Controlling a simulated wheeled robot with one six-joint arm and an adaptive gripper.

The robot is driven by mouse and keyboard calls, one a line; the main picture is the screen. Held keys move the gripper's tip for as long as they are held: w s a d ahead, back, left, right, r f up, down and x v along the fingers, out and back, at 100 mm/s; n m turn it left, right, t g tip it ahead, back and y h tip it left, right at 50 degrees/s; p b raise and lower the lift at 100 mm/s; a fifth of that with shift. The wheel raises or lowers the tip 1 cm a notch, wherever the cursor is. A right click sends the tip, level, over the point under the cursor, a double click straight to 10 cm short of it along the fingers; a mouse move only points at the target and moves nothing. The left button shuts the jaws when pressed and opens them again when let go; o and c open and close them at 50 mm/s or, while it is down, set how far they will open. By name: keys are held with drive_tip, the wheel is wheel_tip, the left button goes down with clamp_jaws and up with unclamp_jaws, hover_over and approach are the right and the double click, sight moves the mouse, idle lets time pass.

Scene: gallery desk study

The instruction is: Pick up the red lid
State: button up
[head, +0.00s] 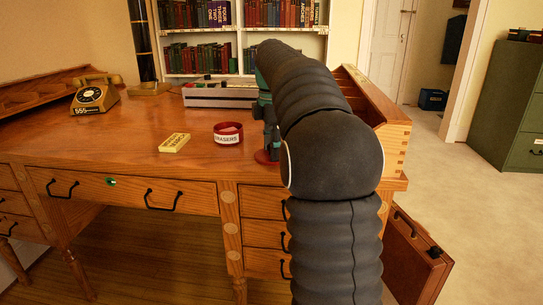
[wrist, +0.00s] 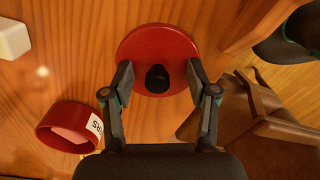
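The red lid (wrist: 157,45) is a round red disc with a black knob (wrist: 157,78) at its middle, on the wooden desk in the wrist view. In the head view only a red edge of the lid (head: 262,157) shows beside my arm. My gripper (wrist: 158,80) is open, with one finger on each side of the knob and a gap between each finger and the knob. The fingers are over the lid; I cannot tell how high. In the head view my arm hides most of the gripper.
A red labelled bowl (head: 228,134) stands left of the lid and also shows in the wrist view (wrist: 52,118). A yellow box (head: 175,143), an old telephone (head: 96,93) and a grey device (head: 215,94) are on the desk. A wooden organizer (head: 378,105) stands at the right edge.

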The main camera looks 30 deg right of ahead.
drive_tip(key=shift+f, duration=0.15)
drive_tip(key=c, duration=0.5)
drive_tip(key=shift+f, duration=0.1)
drive_tip(key=shift+c, duration=0.3)
